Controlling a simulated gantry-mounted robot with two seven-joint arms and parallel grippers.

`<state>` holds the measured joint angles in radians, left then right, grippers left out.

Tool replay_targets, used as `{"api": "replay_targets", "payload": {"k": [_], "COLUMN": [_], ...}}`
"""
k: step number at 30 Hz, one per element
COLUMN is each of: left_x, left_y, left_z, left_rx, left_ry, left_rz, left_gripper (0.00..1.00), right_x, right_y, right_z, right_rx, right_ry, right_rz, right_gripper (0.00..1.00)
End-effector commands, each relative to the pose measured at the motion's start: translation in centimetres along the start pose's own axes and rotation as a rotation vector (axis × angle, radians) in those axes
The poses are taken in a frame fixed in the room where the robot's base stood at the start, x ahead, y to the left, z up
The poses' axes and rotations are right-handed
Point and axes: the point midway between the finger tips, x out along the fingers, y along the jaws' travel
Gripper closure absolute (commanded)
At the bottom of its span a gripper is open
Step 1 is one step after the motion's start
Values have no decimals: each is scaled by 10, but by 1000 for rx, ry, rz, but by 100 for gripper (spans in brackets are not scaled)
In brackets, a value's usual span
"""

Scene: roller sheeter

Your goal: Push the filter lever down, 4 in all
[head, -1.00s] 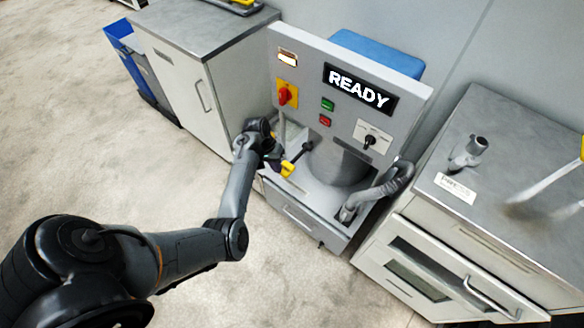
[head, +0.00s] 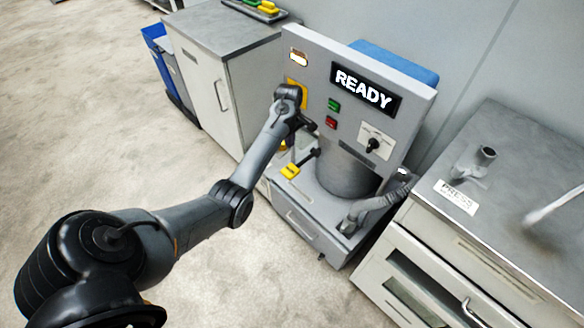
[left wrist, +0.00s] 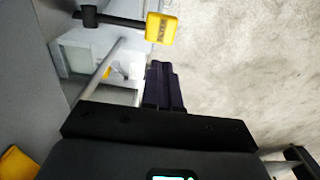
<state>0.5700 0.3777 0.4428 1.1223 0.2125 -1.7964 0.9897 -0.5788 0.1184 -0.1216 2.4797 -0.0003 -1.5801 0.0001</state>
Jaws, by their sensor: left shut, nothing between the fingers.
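The filter lever is a black rod with a yellow handle (head: 291,171) on the front of the grey machine, low on its left side. The handle points out toward the lower left. In the left wrist view the yellow handle (left wrist: 162,29) shows at the top, just beyond my fingertips. My left gripper (head: 308,125) is in front of the machine's panel, above the lever and apart from it. Its dark fingers (left wrist: 163,68) are together and empty. My right gripper is in neither view.
The panel carries a lit READY display (head: 364,90), green (head: 334,104) and red buttons (head: 330,122) and a black selector knob (head: 373,144). My arm partly covers a yellow switch plate. A grey cylinder (head: 346,172) stands right of the lever. Cabinets flank the machine.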

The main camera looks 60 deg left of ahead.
Motion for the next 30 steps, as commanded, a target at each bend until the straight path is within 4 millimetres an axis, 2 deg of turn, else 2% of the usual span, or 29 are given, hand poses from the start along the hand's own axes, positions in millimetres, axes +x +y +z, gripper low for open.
{"api": "replay_targets", "payload": {"k": [9,14,30], "left_x": [2,14,107], "left_y": [0,0,0], "left_z": [2,2,2], "left_rx": [3,4,4], "left_ry": [-2,-3,-4], "left_rz": [-1,-2,-3], "left_gripper": [100,100,100], "right_x": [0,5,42], "right_y": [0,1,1], "right_z": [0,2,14], "right_rx": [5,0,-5], "right_ry": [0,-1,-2], "right_rz": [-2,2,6], "right_gripper": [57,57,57]}}
